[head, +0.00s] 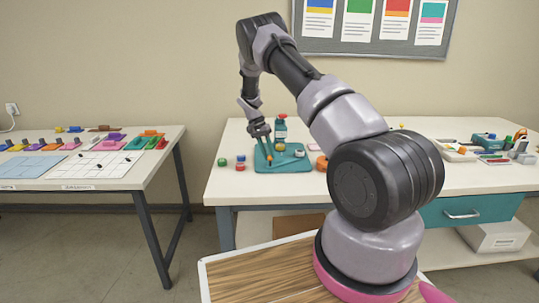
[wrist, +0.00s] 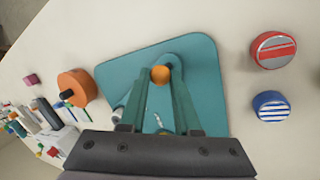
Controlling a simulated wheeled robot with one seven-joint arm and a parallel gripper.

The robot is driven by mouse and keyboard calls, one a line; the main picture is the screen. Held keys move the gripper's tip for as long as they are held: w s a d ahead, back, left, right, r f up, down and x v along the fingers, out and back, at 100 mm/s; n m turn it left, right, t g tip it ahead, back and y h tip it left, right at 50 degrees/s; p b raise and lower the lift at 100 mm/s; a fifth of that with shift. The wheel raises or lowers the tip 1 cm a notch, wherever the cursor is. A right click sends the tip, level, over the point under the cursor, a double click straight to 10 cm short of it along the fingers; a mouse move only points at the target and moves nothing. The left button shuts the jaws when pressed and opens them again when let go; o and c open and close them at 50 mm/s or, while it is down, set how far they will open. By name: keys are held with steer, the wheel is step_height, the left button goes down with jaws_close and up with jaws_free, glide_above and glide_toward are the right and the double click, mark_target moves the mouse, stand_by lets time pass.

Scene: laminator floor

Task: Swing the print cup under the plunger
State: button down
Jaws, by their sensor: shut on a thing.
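A teal press with a rounded base plate (head: 264,163) stands on the bench. A teal post with a red top (head: 281,128) rises at its back; a yellowish round part (head: 279,147) sits low in front of it. I cannot tell which part is the plunger. A small pale round piece (head: 299,153), perhaps the print cup, is on the plate's right; a grey piece shows in the wrist view (wrist: 120,113). My gripper (head: 268,155) is over the plate's left half. In the wrist view its green fingers are shut on an orange knob (wrist: 160,74). My fingers and palm hide the plate's middle.
An orange disc (wrist: 75,86) lies close to the plate's other side. A wall board (head: 375,48) hangs behind. Bench space in front is narrow.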

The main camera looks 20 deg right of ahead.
steer(key=shift+w+a, duration=0.1)
steer(key=shift+w, duration=0.1)
stand_by(0.5)
steer(key=c, duration=0.6)
jaws_free()
steer(key=v, duration=1.1)
